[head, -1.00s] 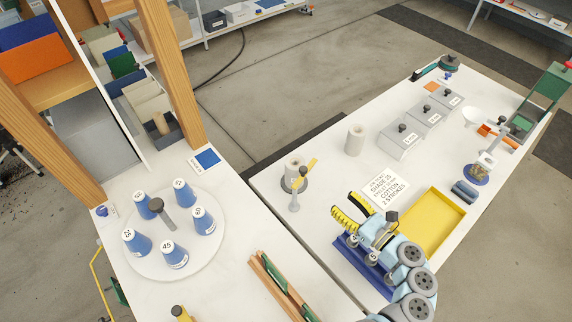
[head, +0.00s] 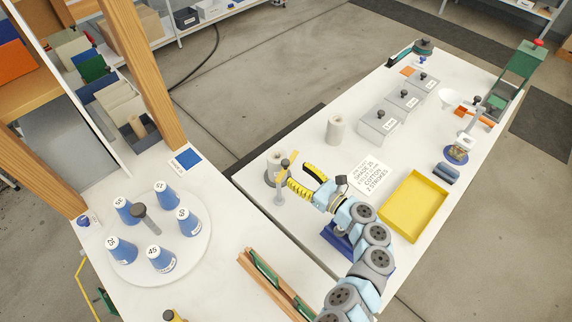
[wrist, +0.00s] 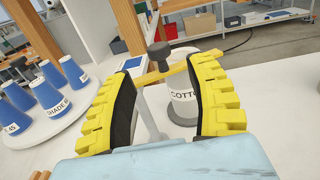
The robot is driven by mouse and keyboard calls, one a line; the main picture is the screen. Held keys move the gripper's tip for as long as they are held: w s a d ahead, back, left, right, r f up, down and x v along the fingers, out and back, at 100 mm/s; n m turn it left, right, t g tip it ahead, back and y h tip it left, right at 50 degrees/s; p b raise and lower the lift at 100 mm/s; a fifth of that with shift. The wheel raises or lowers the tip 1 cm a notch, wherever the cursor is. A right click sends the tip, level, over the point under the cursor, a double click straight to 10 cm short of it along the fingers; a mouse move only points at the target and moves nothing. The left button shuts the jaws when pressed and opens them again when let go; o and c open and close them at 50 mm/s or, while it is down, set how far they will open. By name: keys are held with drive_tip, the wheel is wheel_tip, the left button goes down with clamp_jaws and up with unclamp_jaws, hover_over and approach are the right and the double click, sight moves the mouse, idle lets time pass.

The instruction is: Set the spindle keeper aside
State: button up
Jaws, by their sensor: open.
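What I take to be the spindle keeper is a yellow bar (wrist: 174,72) on a slim grey post; it also shows in the head view (head: 291,159). A dark knob (wrist: 158,50) stands at the bar. Behind the bar is a pale cone (wrist: 184,104) labelled "COTTO…", standing on a dark base. My gripper (head: 297,174) is open, its yellow fingers pointing at the post and bar. In the wrist view my gripper (wrist: 160,62) has one finger either side of the bar, with nothing gripped. Whether the fingers touch the bar I cannot tell.
Grey lidded boxes (head: 378,122) line the back. An empty yellow tray (head: 414,205) and a printed card (head: 366,176) lie right of my arm. Blue cones stand on a round white turntable (head: 198,257) at left.

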sight(286, 165)
drive_tip(key=shift+b+x, duration=0.5)
drive_tip(key=shift+x, duration=2.25)
